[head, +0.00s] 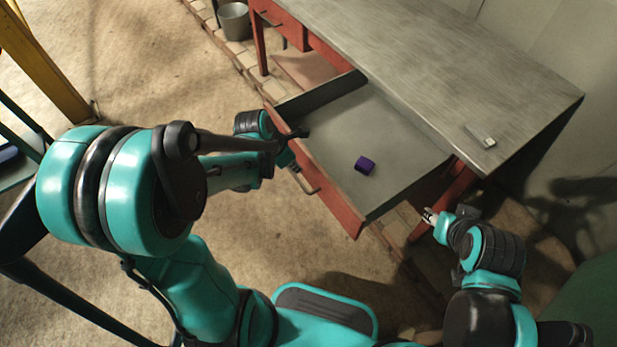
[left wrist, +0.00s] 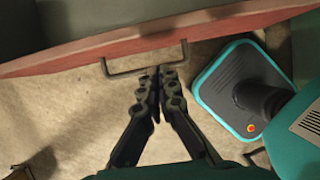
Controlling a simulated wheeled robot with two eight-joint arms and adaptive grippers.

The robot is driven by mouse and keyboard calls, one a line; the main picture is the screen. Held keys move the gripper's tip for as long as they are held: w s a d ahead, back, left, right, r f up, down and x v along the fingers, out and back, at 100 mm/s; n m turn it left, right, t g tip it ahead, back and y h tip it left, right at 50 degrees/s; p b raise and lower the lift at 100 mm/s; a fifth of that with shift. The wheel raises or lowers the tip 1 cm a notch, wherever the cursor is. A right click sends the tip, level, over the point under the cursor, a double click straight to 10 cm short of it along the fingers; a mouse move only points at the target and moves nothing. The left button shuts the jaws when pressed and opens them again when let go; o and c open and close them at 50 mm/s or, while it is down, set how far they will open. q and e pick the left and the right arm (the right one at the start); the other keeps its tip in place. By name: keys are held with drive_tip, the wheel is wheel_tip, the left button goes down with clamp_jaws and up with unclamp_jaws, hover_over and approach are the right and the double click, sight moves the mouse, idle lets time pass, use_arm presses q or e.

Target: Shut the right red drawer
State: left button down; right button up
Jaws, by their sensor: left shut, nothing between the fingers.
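The right red drawer (head: 332,190) is pulled far out from under the desk. Its grey tray holds a small purple block (head: 365,165). Its red front also crosses the left wrist view (left wrist: 70,55), with a thin dark handle (left wrist: 122,70) on it. My left gripper (head: 297,134) is at the drawer front. In the left wrist view its dark fingers (left wrist: 160,78) are together and empty, pointing at the front, with tips close by the handle. Contact cannot be told. My right gripper (head: 428,215) is by the desk's right leg, right of the drawer; its jaws are too small to read.
The grey desk top (head: 450,70) carries a small pale object (head: 480,137) near its right end. Another red drawer front (head: 280,22) sits at the desk's left. A metal bucket (head: 234,20) stands beyond it. Bare floor lies before the drawer.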

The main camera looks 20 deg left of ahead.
use_arm(q)
drive_tip(key=b, duration=0.4)
approach(306, 176)
drive_tip(key=d+f, duration=0.1)
drive_tip(key=s+d+f, duration=0.1)
drive_tip(key=d, duration=0.1)
drive_tip(key=shift+d+f, duration=0.3)
drive_tip(key=shift+f, duration=0.1)
use_arm(e)
wheel_tip(306, 176, down, 5)
drive_tip(key=shift+r, duration=0.1)
